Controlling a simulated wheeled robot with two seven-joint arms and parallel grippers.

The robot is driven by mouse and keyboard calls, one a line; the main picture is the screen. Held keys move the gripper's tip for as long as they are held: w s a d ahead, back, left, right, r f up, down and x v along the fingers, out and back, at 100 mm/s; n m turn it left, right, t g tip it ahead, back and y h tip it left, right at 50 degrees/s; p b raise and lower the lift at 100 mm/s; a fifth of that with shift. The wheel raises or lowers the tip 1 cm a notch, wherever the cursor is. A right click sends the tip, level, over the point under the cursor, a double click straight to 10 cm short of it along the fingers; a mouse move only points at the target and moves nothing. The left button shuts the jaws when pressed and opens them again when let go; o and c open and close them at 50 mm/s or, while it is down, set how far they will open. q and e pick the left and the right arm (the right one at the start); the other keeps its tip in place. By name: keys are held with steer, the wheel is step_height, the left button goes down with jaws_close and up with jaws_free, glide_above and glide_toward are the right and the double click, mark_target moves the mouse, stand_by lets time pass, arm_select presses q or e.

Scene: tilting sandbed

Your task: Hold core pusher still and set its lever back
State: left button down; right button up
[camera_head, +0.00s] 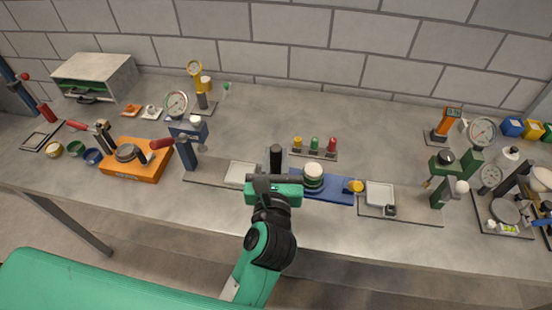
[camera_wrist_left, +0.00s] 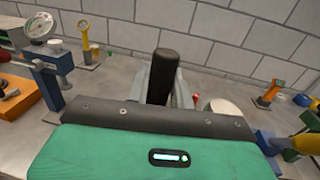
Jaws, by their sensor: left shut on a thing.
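The core pusher appears to be the low blue device (camera_head: 335,196) at the front middle of the bench. A white and dark green cylinder (camera_head: 313,175) stands on it, and a yellow knob (camera_head: 355,186) is at its right end. A black upright grip (camera_head: 276,154), apparently its lever, stands at its left end. My left gripper (camera_head: 275,174) is shut on this black grip. In the left wrist view the grip (camera_wrist_left: 163,72) rises between the fingers, its lower part hidden by my gripper body. The blue device (camera_wrist_left: 268,142) and yellow knob (camera_wrist_left: 304,144) show at right there.
A pale square tray (camera_head: 241,173) lies left of my gripper, and another (camera_head: 380,194) lies right of the blue device. A rack of coloured pegs (camera_head: 315,146) is behind. A blue press with a dial (camera_head: 188,130) and an orange device (camera_head: 135,164) stand left. The bench behind the pegs is clear.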

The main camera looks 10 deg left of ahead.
mark_target(276, 173)
arm_select(q)
steer(key=shift+f+b, duration=2.05)
steer(key=shift+f, duration=0.45)
step_height(276, 173, down, 13)
steer(key=b, duration=1)
steer(key=shift+f+b, duration=0.2)
steer(key=shift+b, duration=0.2)
steer(key=shift+f+b, duration=0.4)
steer(key=shift+f, duration=0.15)
steer(key=shift+f, duration=0.15)
